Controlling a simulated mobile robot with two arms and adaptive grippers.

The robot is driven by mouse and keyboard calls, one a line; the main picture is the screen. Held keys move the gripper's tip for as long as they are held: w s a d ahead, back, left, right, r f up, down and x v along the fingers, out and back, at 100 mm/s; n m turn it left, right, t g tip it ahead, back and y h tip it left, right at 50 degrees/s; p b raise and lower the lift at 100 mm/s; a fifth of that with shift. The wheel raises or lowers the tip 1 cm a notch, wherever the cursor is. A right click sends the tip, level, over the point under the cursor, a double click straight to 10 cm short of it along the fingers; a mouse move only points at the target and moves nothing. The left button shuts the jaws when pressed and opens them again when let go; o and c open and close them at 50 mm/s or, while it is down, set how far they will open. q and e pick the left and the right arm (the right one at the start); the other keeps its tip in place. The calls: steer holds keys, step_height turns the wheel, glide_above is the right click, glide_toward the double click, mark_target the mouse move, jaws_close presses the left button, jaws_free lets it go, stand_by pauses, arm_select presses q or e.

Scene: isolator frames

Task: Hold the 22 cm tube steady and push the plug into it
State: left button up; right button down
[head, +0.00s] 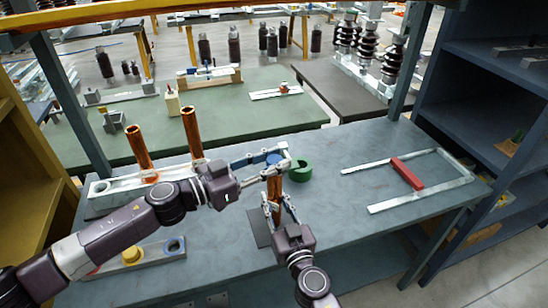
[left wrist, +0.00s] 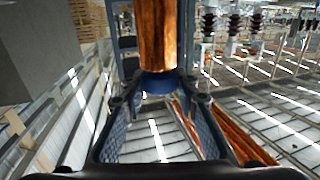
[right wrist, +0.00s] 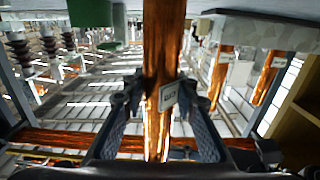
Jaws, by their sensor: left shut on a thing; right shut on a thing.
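The copper-brown tube (head: 276,187) stands upright near the middle of the bench. My right gripper (head: 276,205) is shut around its lower part; in the right wrist view the tube (right wrist: 163,45) runs between the fingers and bears a small white label (right wrist: 168,96). The blue plug (head: 273,158) is at the tube's top end, with my left gripper (head: 279,155) shut on it. In the left wrist view the plug (left wrist: 158,84) lies between the fingertips, against the tube's end (left wrist: 158,40). How deep it sits is hidden.
A green ring (head: 300,171) lies just right of the tube. Two more copper tubes (head: 140,147) (head: 193,133) stand in a pale rack at left. A holder with a yellow piece (head: 132,254) and a blue ring (head: 174,246) is front left. A red bar (head: 407,174) crosses a metal frame at right.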

arm_select(q)
steer(key=shift+f, duration=0.3)
steer(key=o, duration=1)
steer(key=shift+s+a+f, duration=0.15)
steer(key=shift+s+a, duration=0.1)
steer(key=shift+a, duration=0.2)
steer(key=v, duration=1.1)
arm_select(e)
steer(key=c, duration=1.5)
jaws_free()
steer(key=shift+o, duration=0.2)
